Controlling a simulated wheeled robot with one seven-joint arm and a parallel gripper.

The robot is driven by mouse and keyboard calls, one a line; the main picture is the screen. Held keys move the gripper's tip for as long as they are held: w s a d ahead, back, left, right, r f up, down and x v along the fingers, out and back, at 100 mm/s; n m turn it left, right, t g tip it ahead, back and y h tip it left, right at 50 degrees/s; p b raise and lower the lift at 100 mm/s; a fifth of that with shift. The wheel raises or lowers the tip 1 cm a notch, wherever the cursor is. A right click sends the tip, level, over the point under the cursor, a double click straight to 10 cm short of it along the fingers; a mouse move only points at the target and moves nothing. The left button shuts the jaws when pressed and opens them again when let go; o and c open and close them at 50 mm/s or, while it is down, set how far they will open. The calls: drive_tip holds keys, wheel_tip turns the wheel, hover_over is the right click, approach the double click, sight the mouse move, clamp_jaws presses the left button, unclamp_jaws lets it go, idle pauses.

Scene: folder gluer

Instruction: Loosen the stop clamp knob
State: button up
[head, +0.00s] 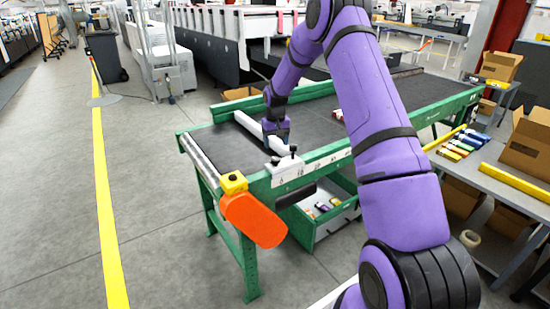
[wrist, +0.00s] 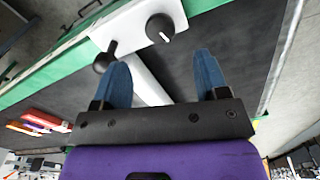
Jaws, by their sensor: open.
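The stop clamp is a white block (wrist: 125,24) on the green rail, with a white bar (wrist: 147,84) running from it across the dark belt. A round black knob with a white line (wrist: 160,28) sits on the block. A black ball-ended handle (wrist: 104,58) stands beside it. In the head view the clamp block (head: 288,168) is at the near rail, partly behind my gripper (head: 276,143). In the wrist view my gripper (wrist: 161,62) is open and empty, its blue fingers apart. The round knob lies beyond the fingertips, not between them.
An orange paddle-shaped part (head: 254,219) and a yellow box with a black button (head: 234,182) are at the table's near left corner. A green bin (head: 335,222) is under the table. A side table (head: 510,188) with boxes stands at right.

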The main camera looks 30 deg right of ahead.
sight(276, 159)
wheel_tip(276, 159, down, 7)
drive_tip(key=shift+f, duration=0.2)
idle(0.3)
drive_tip(key=c, duration=0.9)
